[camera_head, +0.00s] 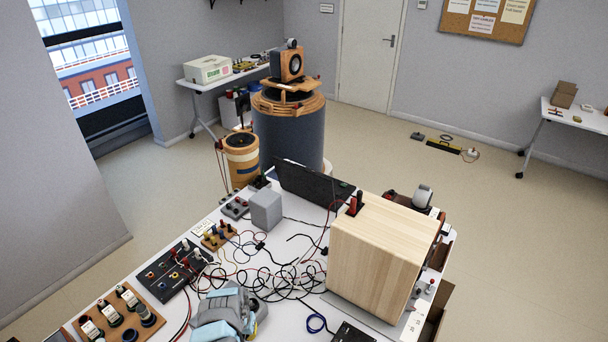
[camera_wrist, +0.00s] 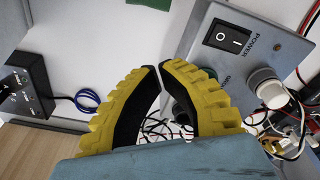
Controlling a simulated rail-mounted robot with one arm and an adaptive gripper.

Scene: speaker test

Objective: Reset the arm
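My gripper (camera_wrist: 160,68) shows in the wrist view with two curved, ridged yellow fingers lined in black. Its fingertips are together at the top, with nothing seen held; a gap between the curved fingers remains lower down. Part of my grey-blue arm (camera_head: 225,312) shows at the bottom of the head view, low over the white table (camera_head: 285,238); the fingertips cannot be made out there. In the wrist view, a grey box with a POWER switch (camera_wrist: 234,38) is close to the right finger. I cannot tell whether they touch.
A wooden box (camera_head: 375,250) stands right of my arm. Tangled cables (camera_head: 285,280) lie between them. A black control box (camera_wrist: 22,92) and a blue cable (camera_wrist: 87,100) show in the wrist view. A connector panel (camera_head: 175,268) lies left. A grey cube (camera_head: 266,210) stands farther back.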

